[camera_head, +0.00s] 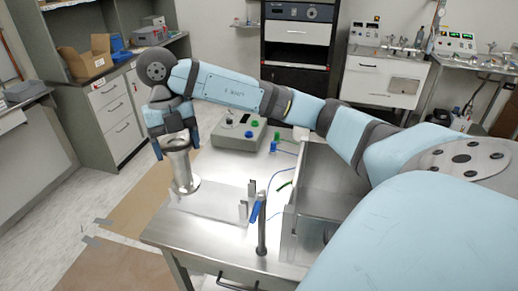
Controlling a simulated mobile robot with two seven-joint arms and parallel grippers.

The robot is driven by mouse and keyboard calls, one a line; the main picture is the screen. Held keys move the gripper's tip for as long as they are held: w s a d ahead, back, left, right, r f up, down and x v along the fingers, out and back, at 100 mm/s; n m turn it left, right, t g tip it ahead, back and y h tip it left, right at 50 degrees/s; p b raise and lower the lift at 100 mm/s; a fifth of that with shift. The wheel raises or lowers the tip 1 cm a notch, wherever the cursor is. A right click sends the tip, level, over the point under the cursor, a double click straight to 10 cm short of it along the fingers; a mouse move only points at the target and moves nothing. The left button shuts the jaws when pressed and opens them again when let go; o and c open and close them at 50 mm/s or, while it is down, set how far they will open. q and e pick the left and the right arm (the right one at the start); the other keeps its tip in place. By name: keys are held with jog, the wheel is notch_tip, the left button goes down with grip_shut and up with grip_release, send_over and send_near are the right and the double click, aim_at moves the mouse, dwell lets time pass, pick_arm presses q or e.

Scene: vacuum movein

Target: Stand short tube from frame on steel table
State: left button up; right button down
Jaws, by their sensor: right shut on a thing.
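The short tube (181,170) is a shiny steel cylinder with a flange at each end. It is upright at the left side of the steel table (190,230). My right gripper (175,141) reaches in from above and is shut on the tube's upper end, one finger on each side. The lower flange is at or just above the table surface; I cannot tell whether it touches. Small metal upright brackets (243,210), perhaps part of the frame, stand on a flat plate right of the tube. My left gripper is not in view.
A steel post with a blue handle (261,222) stands near the table's front edge. An open steel bin (320,195) is to its right. The table's front left is clear.

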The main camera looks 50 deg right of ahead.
aim_at(181, 169)
notch_tip(181, 169, down, 20)
jog(key=p, duration=0.1)
dwell(0.6)
jog(key=shift+f, duration=0.15)
grip_release()
jog(key=r, duration=0.4)
jog(key=w+r, duration=0.1)
jog(key=r, duration=0.3)
jog(key=r+b, duration=0.1)
jog(key=r, duration=0.3)
jog(key=shift+w+d+r, duration=0.15)
jog(key=shift+w+d, duration=0.15)
